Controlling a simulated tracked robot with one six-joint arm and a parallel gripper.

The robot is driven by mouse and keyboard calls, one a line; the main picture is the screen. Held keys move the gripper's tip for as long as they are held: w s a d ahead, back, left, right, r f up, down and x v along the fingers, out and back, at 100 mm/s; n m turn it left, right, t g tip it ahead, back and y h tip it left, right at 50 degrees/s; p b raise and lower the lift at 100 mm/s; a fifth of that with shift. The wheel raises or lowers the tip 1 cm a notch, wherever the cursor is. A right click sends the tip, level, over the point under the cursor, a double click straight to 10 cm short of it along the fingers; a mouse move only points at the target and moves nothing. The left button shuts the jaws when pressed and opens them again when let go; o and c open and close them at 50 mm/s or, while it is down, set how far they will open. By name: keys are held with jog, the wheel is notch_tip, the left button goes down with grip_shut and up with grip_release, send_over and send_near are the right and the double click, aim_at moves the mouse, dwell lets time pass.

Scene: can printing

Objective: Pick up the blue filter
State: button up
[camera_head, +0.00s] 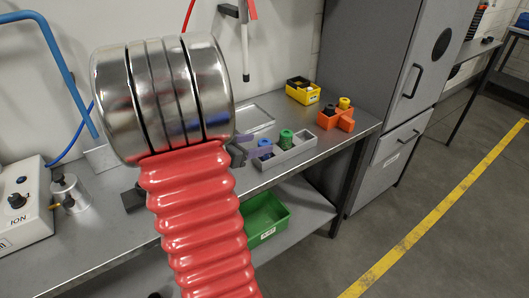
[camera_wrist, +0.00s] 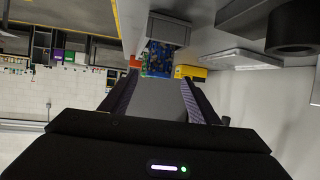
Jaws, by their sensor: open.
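The blue filter (camera_head: 264,142) sits in a grey divided tray (camera_head: 299,151) on the bench, beside a green filter (camera_head: 286,138). A second blue piece (camera_head: 266,156) shows low in the same tray, close to my gripper. My gripper (camera_head: 254,151) is at the left end of the tray, partly hidden behind my red arm. In the wrist view, my gripper (camera_wrist: 160,80) is open, with nothing held between its two patterned fingers. Beyond the fingertips are blue and green shapes (camera_wrist: 157,58), too small and dark to tell apart.
An orange holder (camera_head: 338,120) with a black and a yellow piece stands right of the tray. A yellow bin (camera_head: 302,92) is behind it. A tall grey cabinet (camera_head: 375,90) bounds the right side. A green bin (camera_head: 267,217) is on the lower shelf.

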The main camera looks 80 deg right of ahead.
aim_at(260, 144)
jog(key=shift+f+x, duration=0.2)
jog(key=shift+x, duration=2.15)
jog(key=shift+a, duration=0.15)
jog(key=shift+c, duration=0.5)
jog(key=c, duration=1.1)
